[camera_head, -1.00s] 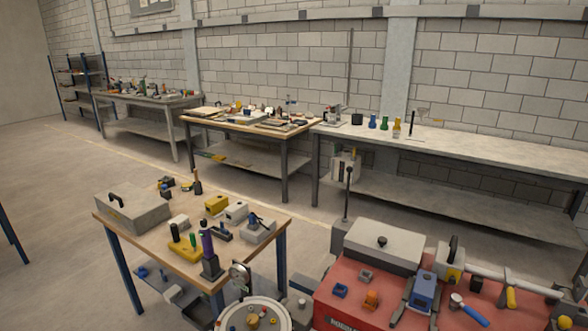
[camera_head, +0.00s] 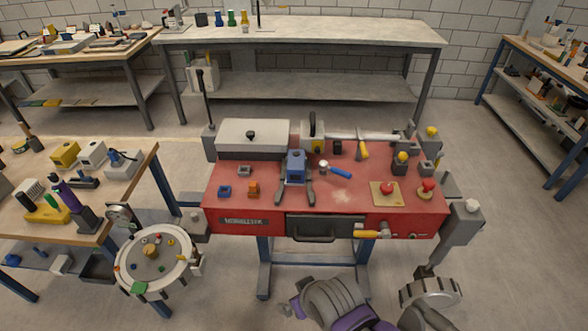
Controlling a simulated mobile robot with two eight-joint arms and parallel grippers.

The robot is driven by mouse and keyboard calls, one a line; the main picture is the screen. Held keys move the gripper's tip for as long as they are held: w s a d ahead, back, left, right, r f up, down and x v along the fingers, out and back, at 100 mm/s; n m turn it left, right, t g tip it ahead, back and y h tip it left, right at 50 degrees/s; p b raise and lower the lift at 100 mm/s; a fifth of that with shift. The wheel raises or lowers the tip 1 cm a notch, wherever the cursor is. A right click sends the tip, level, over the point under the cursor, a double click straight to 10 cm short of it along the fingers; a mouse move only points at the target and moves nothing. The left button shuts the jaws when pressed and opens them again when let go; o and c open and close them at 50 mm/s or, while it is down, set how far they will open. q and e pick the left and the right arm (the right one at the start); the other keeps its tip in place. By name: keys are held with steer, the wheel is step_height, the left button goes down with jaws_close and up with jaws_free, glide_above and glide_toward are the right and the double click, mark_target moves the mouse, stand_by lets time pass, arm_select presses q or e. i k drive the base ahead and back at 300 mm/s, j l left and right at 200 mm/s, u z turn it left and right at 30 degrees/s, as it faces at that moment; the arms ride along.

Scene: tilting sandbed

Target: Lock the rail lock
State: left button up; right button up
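The red bench machine (camera_head: 255,212) stands in the middle of the head view. A grey rail (camera_head: 375,137) runs along its back right. A small lever with a yellow handle (camera_head: 363,151) sits just below the rail, and another yellow handle (camera_head: 371,234) sticks out at the machine's front edge beside the drawer. No label shows which part is the rail lock, and I cannot tell its state.
A wooden table (camera_head: 135,190) with tools stands at the left, and a round stand (camera_head: 128,265) is beside the machine. A ribbed wheel (camera_head: 430,291) stands low at front right. A ribbed grey and purple thing (camera_head: 338,303) is at the bottom edge. Floor at far right is clear.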

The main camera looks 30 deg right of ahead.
mark_target(323, 165)
steer(key=z, duration=1.4)
